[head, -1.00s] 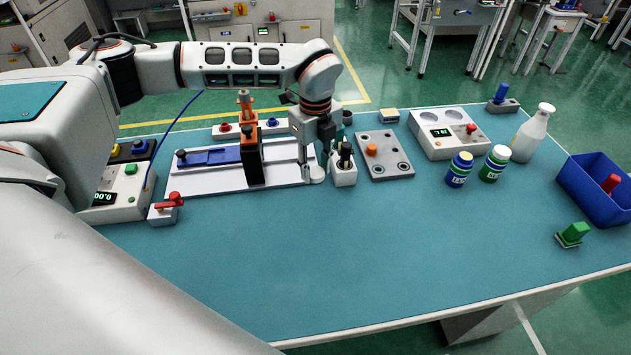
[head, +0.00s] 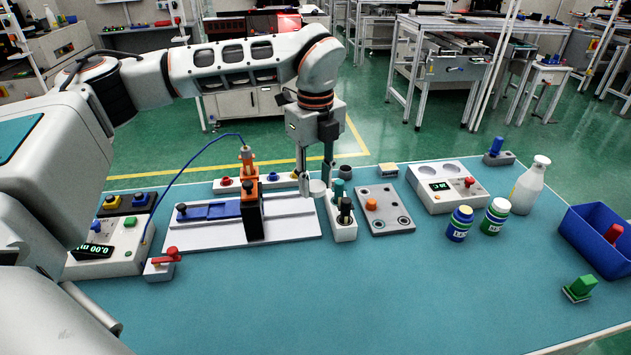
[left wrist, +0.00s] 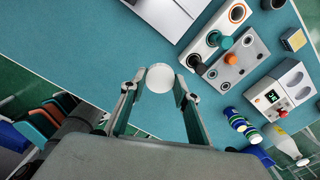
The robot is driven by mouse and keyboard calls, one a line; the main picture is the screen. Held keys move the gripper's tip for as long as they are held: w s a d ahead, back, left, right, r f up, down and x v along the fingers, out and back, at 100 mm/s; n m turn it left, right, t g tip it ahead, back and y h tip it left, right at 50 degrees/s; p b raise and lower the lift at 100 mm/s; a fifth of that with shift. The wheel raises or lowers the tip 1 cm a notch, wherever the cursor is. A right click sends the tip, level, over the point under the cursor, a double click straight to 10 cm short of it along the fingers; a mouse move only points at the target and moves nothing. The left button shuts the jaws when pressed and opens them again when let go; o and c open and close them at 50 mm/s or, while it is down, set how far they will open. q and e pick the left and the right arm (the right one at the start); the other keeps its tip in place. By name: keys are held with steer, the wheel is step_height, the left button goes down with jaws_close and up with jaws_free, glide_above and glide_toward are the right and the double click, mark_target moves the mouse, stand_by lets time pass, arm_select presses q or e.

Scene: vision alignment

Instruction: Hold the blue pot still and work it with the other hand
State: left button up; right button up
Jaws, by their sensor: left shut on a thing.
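The nearest match to the blue pot is a jar with a blue body, pale label and yellow-topped lid (head: 459,224), upright on the right half of the table. It shows small in the left wrist view (left wrist: 235,118). My left gripper (head: 316,178) is shut on a pale round piece (head: 317,188), seen as a white disc between the fingertips in the left wrist view (left wrist: 160,77). The piece is above the table, beside the white holder (head: 343,231). The gripper is well left of the jar, not touching it. My right gripper is not in view.
A jar with a green band (head: 494,217) and a white bottle (head: 530,186) stand right of the blue jar. A grey plate with an orange peg (head: 371,204) lies between holder and jars. A blue bin (head: 596,250) sits far right.

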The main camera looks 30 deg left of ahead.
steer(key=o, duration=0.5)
